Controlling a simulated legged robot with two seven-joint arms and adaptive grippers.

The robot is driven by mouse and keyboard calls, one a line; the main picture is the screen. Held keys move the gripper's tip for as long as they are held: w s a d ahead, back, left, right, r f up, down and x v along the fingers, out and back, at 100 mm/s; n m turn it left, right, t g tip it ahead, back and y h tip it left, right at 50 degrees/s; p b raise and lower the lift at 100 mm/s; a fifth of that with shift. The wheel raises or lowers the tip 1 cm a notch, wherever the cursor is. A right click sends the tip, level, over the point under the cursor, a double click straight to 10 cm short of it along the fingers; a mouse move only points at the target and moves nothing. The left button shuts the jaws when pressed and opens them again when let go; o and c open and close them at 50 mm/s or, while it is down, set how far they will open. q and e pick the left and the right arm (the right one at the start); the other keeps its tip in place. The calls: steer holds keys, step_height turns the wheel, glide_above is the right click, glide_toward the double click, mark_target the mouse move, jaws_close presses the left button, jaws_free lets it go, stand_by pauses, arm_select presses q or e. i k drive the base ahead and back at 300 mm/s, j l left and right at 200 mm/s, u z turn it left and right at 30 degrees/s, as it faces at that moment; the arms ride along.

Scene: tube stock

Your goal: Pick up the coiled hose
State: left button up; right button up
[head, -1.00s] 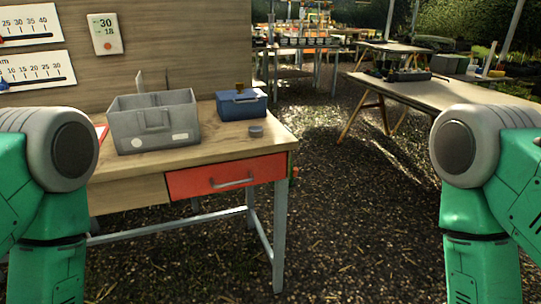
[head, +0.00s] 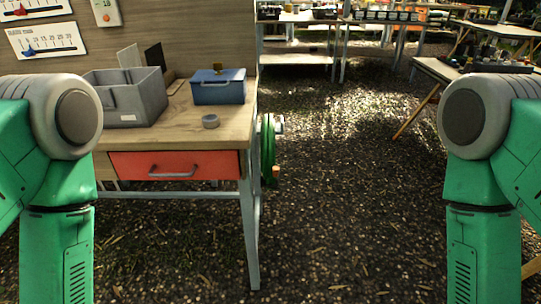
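A green round thing (head: 267,150), seen nearly edge-on, is at the right side of the wooden workbench (head: 225,127). It looks like a coiled hose or a reel, with a grey part near its top and a small orange part at its lower right. The bench edge hides part of it, and I cannot tell how it is held there. My two green arms show at the left and right edges of the head view, well apart from it. Neither gripper is in view.
The bench carries a grey bin (head: 135,108), a blue box (head: 218,88) and a small grey ring (head: 210,121). Its red drawer (head: 175,164) is shut. Dark gravel ground (head: 350,200) is open to the right of the bench. Tables with pots stand behind.

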mark_target(269, 178)
steer(key=i+l+u, duration=0.45)
steer(key=u, duration=0.15)
steer(key=i+l+u, duration=0.55)
steer(key=l, duration=0.2)
steer(key=l+u, duration=0.3)
steer(key=i+l+u, duration=0.1)
steer(key=l+u, duration=0.2)
steer(key=l, duration=0.2)
steer(key=l+u, duration=0.6)
steer(key=l, duration=0.3)
